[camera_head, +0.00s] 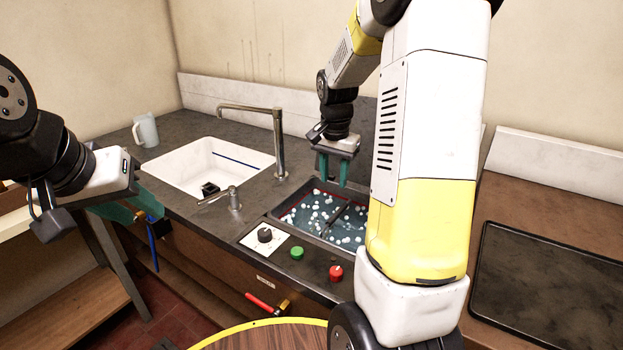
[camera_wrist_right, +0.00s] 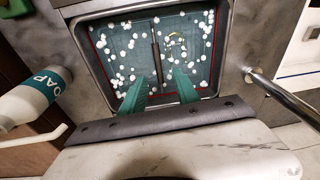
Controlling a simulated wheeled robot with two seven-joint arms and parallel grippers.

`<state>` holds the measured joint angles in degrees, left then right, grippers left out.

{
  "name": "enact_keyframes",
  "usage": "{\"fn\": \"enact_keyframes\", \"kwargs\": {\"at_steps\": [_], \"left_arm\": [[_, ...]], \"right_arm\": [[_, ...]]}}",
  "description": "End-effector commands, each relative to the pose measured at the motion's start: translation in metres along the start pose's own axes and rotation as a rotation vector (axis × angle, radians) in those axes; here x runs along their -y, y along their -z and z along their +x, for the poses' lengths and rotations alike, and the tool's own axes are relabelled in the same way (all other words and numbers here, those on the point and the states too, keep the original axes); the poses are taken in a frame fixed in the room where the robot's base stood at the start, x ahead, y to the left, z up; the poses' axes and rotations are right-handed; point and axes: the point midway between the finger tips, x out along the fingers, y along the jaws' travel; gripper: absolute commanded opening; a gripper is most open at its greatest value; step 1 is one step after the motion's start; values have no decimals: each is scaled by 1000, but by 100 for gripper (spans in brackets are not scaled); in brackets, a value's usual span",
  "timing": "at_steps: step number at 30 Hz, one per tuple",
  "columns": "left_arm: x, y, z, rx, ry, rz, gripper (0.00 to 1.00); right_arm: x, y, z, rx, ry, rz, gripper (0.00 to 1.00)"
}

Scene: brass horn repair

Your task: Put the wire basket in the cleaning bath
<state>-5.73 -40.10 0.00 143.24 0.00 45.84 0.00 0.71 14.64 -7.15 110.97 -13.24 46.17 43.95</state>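The cleaning bath (camera_head: 282,207) is a dark, sunken basin of bluish liquid dotted with white bubbles; it fills the upper right wrist view (camera_wrist_right: 120,62). A dark bar (camera_head: 336,218), seemingly the wire basket's handle, lies across the bath and also shows in the right wrist view (camera_wrist_right: 155,55). The basket's mesh is not clear to see. My right gripper (camera_head: 333,181) is above the bath, fingers down. Its teal fingertips (camera_wrist_right: 167,76) are apart with nothing visibly held. My left gripper (camera_head: 137,207) is off at the counter's left front; its finger gap is unclear.
A white sink (camera_head: 180,172) with a tall tap (camera_head: 279,140) lies left of the bath. A knob (camera_head: 264,235), green button (camera_head: 297,253) and red button (camera_head: 336,272) sit in front. A mug (camera_head: 146,130) stands far left. A soap bottle (camera_wrist_right: 35,95) is near the bath. A dark tray (camera_head: 550,280) lies right.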

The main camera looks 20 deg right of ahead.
Motion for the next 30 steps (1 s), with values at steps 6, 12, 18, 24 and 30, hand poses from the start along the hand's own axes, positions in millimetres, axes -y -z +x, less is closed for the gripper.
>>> {"fn": "enact_keyframes", "kwargs": {"at_steps": [6, 12, 18, 24, 30], "left_arm": [[0, 0, 0, 0, 0, 0, 36], [0, 0, 0, 0, 0, 0, 36], [0, 0, 0, 0, 0, 0, 36], [0, 0, 0, 0, 0, 0, 36], [0, 0, 0, 0, 0, 0, 36]], "right_arm": [[-12, -67, -89, -70, 163, -243, 38], [-35, -139, -141, -167, 288, -490, 38], [-57, -194, -161, -264, 364, -685, 38], [-65, -216, -164, -307, 389, -768, 38], [-66, -217, -164, -310, 390, -774, 38]]}}
